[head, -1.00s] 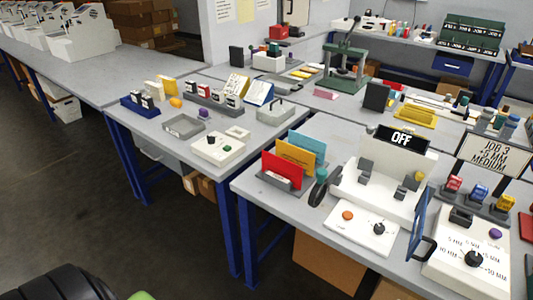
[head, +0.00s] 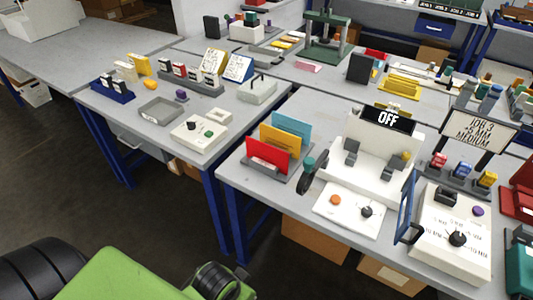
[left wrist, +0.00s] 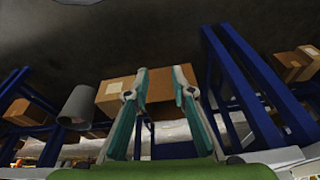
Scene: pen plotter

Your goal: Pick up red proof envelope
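The red envelope (head: 266,155) stands upright in front of the yellow envelope (head: 287,140) and the blue envelope (head: 294,126). All three sit in a dark grey rack (head: 283,176) at the near left of the front table. In the left wrist view, my left gripper (left wrist: 160,80) has its two fingers spread apart with nothing between them. A cardboard box shows beyond it, under a table. In the head view only part of my green left arm is seen, at the bottom, well short of the rack. My right gripper is not in view.
A black-and-teal hand tool (head: 310,172) stands just right of the rack. The front table's edge and blue legs (head: 215,215) lie between my arm and the rack.

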